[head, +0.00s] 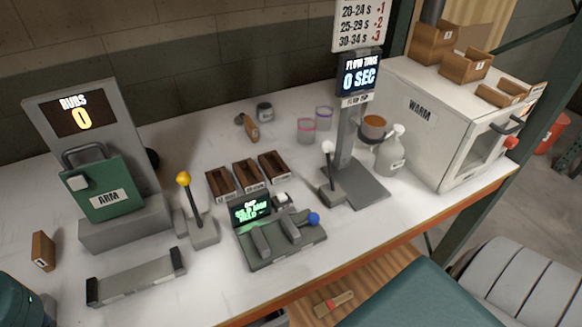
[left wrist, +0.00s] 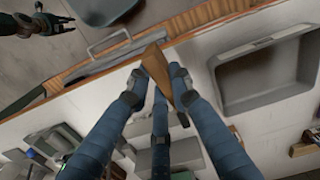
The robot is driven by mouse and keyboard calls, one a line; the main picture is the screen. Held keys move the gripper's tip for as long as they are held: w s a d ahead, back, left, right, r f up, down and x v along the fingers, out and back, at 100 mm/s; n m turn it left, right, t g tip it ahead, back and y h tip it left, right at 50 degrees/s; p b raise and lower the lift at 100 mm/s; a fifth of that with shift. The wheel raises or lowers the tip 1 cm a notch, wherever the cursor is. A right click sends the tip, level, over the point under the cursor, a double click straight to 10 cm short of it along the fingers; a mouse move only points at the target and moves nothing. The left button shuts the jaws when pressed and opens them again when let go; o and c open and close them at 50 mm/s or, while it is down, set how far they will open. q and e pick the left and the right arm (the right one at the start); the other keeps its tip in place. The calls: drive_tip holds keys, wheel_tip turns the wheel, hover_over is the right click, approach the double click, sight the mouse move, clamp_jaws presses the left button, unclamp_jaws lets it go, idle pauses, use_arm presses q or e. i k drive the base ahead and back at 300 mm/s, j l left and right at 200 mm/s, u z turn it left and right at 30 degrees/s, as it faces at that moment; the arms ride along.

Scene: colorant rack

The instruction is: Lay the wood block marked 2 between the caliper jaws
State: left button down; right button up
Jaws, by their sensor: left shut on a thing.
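In the left wrist view my left gripper (left wrist: 157,88) is shut on a brown wood block (left wrist: 157,65), held between its blue fingers. No number shows on this block. The caliper (head: 282,238) stands near the front of the table, with grey jaws, a blue knob and a green-lit display; I see no block between the jaws. One wood block (head: 43,250) with a white label stands at the table's left. A dark gripper (left wrist: 40,22), apparently my right, shows at top left.
Three dark wooden trays (head: 247,176) stand behind the caliper. A yellow-knobbed lever (head: 192,212) is to its left, and the flow stand (head: 352,185) is to its right. A long grey fixture (head: 137,276) lies at front left. A grey basin (left wrist: 265,72) shows in the wrist view.

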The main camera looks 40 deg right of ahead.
sight(275, 239)
drive_tip(key=k+l+z, duration=0.2)
drive_tip(key=z, duration=0.15)
drive_tip(key=k+l+z, duration=0.1)
drive_tip(key=l+z, duration=0.25)
drive_tip(key=k+l+z, duration=0.15)
drive_tip(key=z, duration=0.25)
drive_tip(key=l+z, duration=0.2)
drive_tip(key=i+j, duration=0.05)
drive_tip(key=j, duration=0.05)
